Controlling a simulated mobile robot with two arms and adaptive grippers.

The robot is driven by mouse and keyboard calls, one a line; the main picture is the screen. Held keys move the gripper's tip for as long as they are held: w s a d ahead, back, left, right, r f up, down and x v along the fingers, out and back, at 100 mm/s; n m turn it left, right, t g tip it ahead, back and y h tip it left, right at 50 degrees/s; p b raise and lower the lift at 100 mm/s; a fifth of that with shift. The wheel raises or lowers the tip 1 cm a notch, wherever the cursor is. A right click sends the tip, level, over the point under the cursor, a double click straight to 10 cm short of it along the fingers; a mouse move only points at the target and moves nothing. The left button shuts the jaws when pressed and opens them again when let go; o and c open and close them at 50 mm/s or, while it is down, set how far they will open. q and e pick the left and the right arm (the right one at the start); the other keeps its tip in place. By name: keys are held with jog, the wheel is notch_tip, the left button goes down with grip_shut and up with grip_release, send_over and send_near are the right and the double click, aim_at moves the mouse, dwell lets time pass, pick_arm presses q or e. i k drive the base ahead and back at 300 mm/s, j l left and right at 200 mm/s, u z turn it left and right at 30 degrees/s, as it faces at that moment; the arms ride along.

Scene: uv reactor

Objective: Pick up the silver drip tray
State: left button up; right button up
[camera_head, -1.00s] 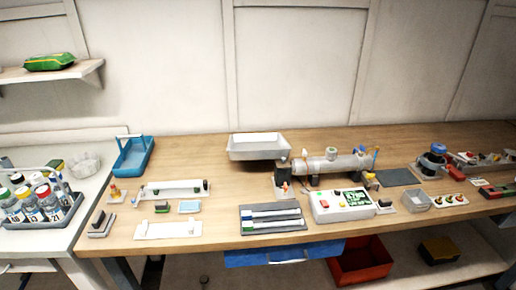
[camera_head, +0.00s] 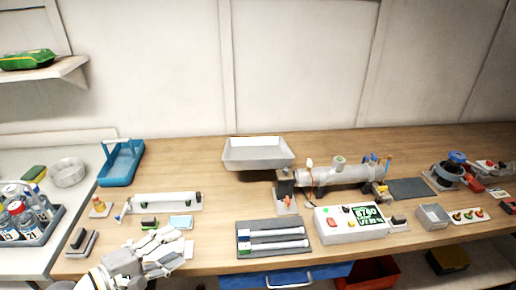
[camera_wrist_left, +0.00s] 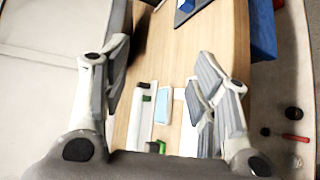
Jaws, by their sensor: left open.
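The silver drip tray (camera_head: 258,160) is a shallow, light grey tray with sloping walls. It sits at the back of the wooden bench near the wall, left of the metal cylinder. My left gripper (camera_head: 176,250) is open and empty at the front left of the bench. It is well in front of the tray and to its left. In the left wrist view the two fingers (camera_wrist_left: 160,72) are spread wide over the bench, and the tray is not visible there. My right gripper is not in view.
A blue carrier (camera_head: 121,163) stands left of the tray. The reactor cylinder (camera_head: 335,174) is to its right. A dark mat with tubes (camera_head: 272,237) and a white control box (camera_head: 350,222) lie in front. Bare wood lies between the carrier and the tray.

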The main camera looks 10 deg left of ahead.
aim_at(270, 153)
jog(key=i, duration=1)
